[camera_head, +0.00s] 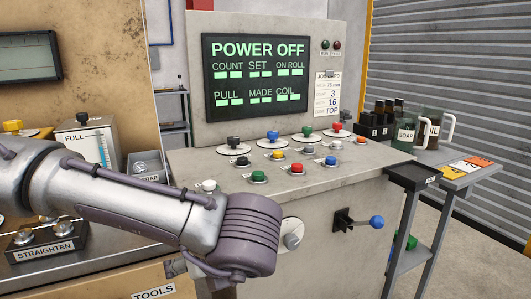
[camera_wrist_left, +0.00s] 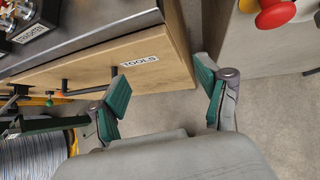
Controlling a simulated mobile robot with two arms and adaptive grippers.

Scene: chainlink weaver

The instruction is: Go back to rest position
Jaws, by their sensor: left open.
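My left gripper (camera_wrist_left: 162,84) shows in the left wrist view, its two green-padded fingers spread wide with nothing between them. It is in front of the wooden drawer labelled TOOLS (camera_wrist_left: 146,60), over the grey floor. My right gripper is in neither view.
A control console (camera_head: 350,190) with several coloured knobs and a screen reading POWER OFF (camera_head: 255,75) stands ahead. A blue-tipped lever (camera_head: 376,222) sticks out of its front. A grey side cart (camera_head: 455,183) stands right. A wire spool (camera_wrist_left: 38,155) is at lower left in the wrist view.

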